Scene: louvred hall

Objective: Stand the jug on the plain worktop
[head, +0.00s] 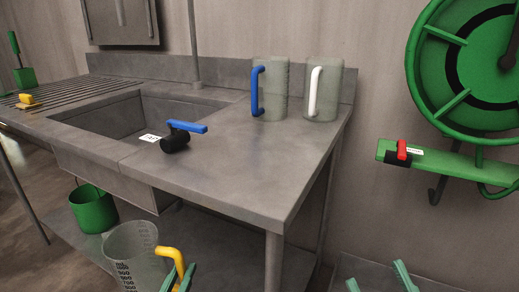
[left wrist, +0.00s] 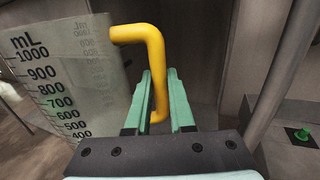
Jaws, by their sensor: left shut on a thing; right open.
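The clear measuring jug (head: 136,252) with a yellow handle (head: 170,256) is at the bottom of the head view, in front of and below the worktop's front edge. My left gripper (head: 178,276) is shut on the yellow handle, and the left wrist view shows the handle (left wrist: 152,62) between the jaws (left wrist: 158,100). The jug (left wrist: 60,70) looks roughly upright there, with its mL scale facing me. The plain worktop (head: 240,170) is the flat grey surface right of the sink. My right gripper (head: 380,280) is open and empty at the bottom right.
Two jugs, one blue-handled (head: 272,92) and one white-handled (head: 326,92), stand at the worktop's back right. A black valve with a blue lever (head: 186,128) sits by the sink (head: 110,120). A green bucket (head: 92,208) is on the lower shelf. The worktop's front right is clear.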

